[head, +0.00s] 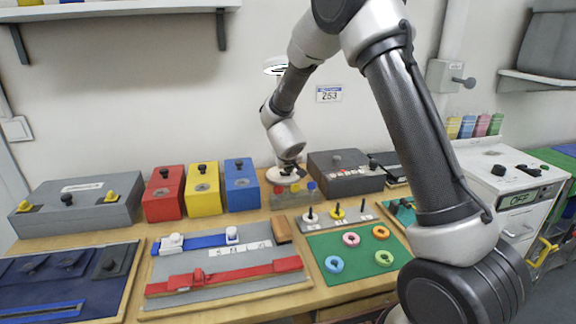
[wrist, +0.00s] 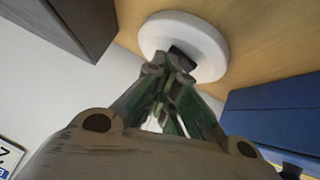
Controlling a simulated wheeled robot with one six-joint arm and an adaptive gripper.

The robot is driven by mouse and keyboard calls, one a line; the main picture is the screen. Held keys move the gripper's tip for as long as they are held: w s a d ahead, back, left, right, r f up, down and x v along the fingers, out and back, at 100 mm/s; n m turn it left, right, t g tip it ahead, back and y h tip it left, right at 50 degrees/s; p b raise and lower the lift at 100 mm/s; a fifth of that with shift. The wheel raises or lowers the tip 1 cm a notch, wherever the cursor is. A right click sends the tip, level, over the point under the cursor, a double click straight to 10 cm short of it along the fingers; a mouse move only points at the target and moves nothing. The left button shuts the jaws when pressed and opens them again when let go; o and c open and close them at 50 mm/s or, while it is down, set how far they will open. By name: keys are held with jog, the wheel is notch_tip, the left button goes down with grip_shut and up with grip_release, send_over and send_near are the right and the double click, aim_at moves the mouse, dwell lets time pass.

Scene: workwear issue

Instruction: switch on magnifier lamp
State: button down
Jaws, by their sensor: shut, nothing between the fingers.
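The magnifier lamp shows in the head view as a white round head (head: 276,67) against the wall and a white round base (head: 280,178) on the bench. My arm hides most of what lies between them. Whether the lamp is lit I cannot tell. In the wrist view the white base (wrist: 213,45) carries a small dark switch (wrist: 183,56). My gripper (wrist: 170,65) is shut and empty, its fingertips at the switch; contact is not certain. In the head view my gripper (head: 289,168) is low over the base.
A blue box (head: 241,185) stands left of the base, with yellow and red boxes beyond it. A dark grey box (head: 345,172) stands to the right. In front are a ring-peg board (head: 330,222), a green mat (head: 345,262) with rings, and a strap board (head: 225,275).

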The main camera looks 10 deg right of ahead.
jog(key=shift+s+a+f, duration=0.35)
jog(key=shift+f, duration=0.05)
jog(key=w+r+v, duration=0.1)
jog(key=v, duration=1)
jog(key=s+a+m+g+y, duration=0.1)
jog(key=s+a+y, duration=0.4)
jog(key=a+y, duration=0.15)
jog(key=s+d+r+g+y, duration=0.1)
jog(key=s+r+g, duration=0.15)
jog(key=s, duration=0.55)
jog(key=s+d+r+h, duration=0.2)
jog(key=s+d+r, duration=0.2)
jog(key=s+d, duration=0.7)
jog(key=s+d+r+g+h, duration=0.1)
jog(key=s+d+r+h, duration=0.2)
jog(key=s+d, duration=0.8)
jog(key=shift+d+r, duration=0.35)
jog(key=shift+r, duration=0.75)
